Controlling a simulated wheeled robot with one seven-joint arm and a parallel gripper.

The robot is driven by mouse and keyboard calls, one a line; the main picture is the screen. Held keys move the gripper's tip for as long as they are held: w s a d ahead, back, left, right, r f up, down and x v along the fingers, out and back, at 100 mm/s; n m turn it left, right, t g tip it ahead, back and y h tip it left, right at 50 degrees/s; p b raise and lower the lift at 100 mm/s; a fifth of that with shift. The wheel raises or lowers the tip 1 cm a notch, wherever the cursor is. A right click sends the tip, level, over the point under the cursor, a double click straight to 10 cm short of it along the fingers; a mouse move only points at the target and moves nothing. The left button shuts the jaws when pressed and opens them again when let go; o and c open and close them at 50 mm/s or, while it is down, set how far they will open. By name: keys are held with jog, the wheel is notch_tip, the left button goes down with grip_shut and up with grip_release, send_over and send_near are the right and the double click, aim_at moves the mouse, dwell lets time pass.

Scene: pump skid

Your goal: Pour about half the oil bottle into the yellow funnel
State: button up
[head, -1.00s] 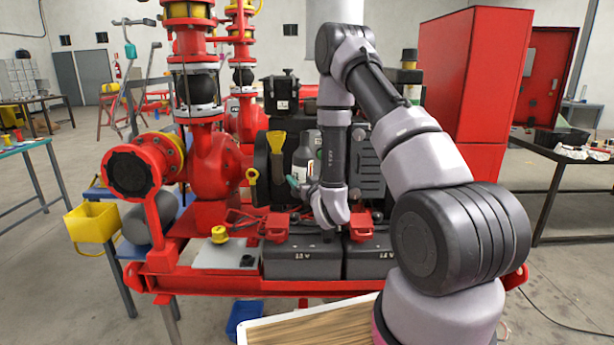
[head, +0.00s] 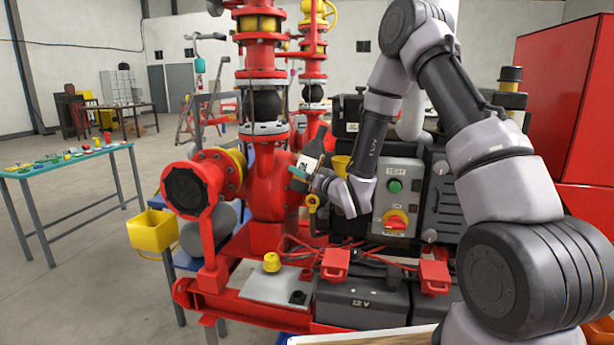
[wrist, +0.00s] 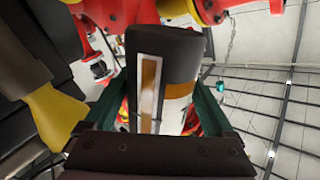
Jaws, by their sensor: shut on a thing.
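The bottle is held in the air, left of the yellow funnel (head: 341,164), which is partly hidden behind my arm. In the wrist view the bottle (wrist: 176,55) fills the middle, with an amber and pale strip on its side. The funnel (wrist: 52,115) is at the left there, apart from the bottle. No oil stream is visible.
A red pump pipe (head: 270,180) stands close beside the bottle. A yellow ring handle (head: 313,204) sits below my gripper. A control box (head: 401,200) with green and red-yellow controls is to the right. Black 12 V batteries (head: 360,303) lie in front.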

aim_at(308, 163)
jog(key=shift+w+d+f+m, duration=0.15)
jog(key=shift+d+m, duration=0.15)
jog(key=shift+m, duration=0.5)
jog(key=shift+w+d+r+m, duration=0.15)
jog(key=shift+d+r+m, duration=0.1)
jog(key=shift+m, duration=0.3)
jog(key=shift+w+d+r+m, duration=0.1)
jog(key=shift+d+m, duration=0.15)
jog(key=shift+m, duration=0.3)
jog(key=shift+a, duration=0.1)
jog(key=shift+s+a+r+m, duration=0.3)
jog(key=shift+r+m, duration=0.15)
jog(key=shift+m, duration=0.45)
jog(key=shift+s+a+r+m, duration=0.15)
jog(key=shift+a+r+m, duration=0.25)
jog(key=shift+r+m, duration=0.25)
dwell(0.4)
jog(key=shift+s+a+r+m, duration=0.1)
jog(key=shift+a+r+m, duration=0.1)
jog(key=shift+r+m, duration=0.3)
jog(key=shift+s+a+r+m, duration=0.1)
jog(key=shift+a+r+m, duration=0.15)
jog(key=shift+m, duration=0.4)
dwell(2.9)
